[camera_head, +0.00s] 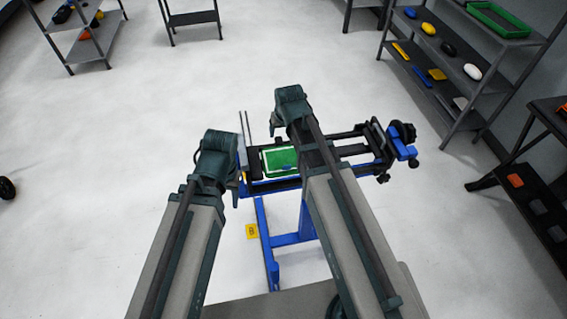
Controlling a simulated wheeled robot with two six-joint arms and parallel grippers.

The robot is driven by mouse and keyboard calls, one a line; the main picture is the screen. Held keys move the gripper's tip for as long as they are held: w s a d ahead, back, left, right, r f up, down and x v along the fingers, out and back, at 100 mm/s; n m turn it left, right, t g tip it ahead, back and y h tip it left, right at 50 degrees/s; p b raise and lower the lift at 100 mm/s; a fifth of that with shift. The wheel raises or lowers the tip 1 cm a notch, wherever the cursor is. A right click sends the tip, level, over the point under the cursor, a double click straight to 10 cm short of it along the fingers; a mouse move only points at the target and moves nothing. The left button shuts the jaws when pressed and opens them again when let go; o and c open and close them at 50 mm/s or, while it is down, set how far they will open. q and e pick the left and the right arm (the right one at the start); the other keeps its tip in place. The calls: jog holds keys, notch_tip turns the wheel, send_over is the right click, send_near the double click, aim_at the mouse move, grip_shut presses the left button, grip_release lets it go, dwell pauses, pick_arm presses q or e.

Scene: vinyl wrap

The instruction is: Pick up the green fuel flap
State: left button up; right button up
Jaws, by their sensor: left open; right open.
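The green fuel flap (280,159) is a flat green panel with a pale rim. It lies on a dark work stand with a blue frame (260,225), in the middle of the head view. My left gripper (218,150) is at the left end of the stand, just left of the flap, open and not holding the flap. My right gripper (291,101) is above and beyond the flap's right part, open and apart from it. The arms and wrists hide most of both grippers' fingers. My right arm covers the stand just right of the flap.
Black clamps and a knob (403,132) stick out at the stand's right end. A yellow tag (252,231) is low on the left. Shelves (465,60) with small coloured items line the right, and another shelf (80,35) stands far left. The pale floor between is clear.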

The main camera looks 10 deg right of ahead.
aim_at(279, 141)
jog(key=b+x, duration=0.3)
jog(key=x, duration=0.1)
jog(key=shift+f, duration=0.35)
jog(key=shift+w+f, duration=0.1)
jog(key=shift+w, duration=0.1)
jog(key=shift+f+b, duration=0.1)
jog(key=shift+b, duration=0.2)
jog(key=b+x, duration=0.4)
jog(key=x, duration=0.1)
jog(key=shift+w+a, duration=0.15)
jog(key=shift+w, duration=0.2)
jog(key=shift+c, duration=0.4)
grip_shut()
